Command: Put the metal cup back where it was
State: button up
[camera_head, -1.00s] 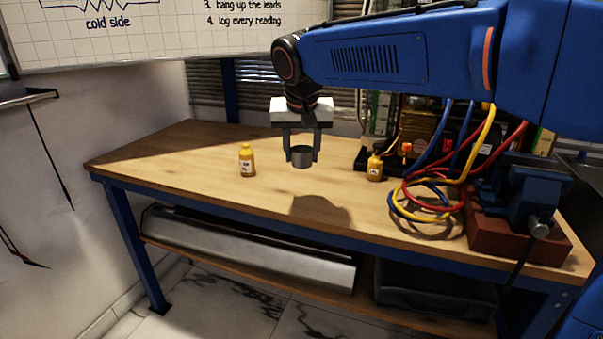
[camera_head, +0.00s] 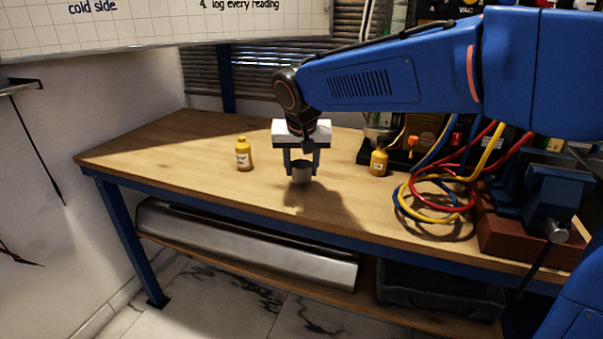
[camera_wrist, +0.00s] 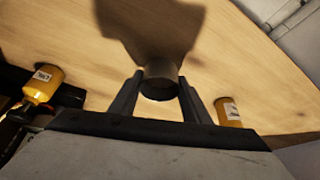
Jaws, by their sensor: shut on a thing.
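The metal cup (camera_head: 301,174) is a small grey cylinder, upright between the fingers of my gripper (camera_head: 302,166). My gripper is shut on it. In the wrist view the cup (camera_wrist: 160,82) shows between the two dark fingers (camera_wrist: 159,92), with its dark opening towards the camera. The cup is low over the wooden workbench (camera_head: 190,185), and its shadow lies close to it at the front right. I cannot tell whether its base touches the wood.
A yellow bottle (camera_head: 244,155) stands left of my gripper, and another yellow bottle (camera_head: 378,162) stands right of it. Coiled cables (camera_head: 435,205) and a blue vise (camera_head: 550,195) fill the right end.

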jog(key=shift+f, duration=0.95)
jog(key=shift+f, duration=0.15)
jog(key=o, duration=1.1)
jog(key=shift+o, duration=0.2)
jog(key=v, duration=1.2)
jog(key=shift+s, duration=0.1)
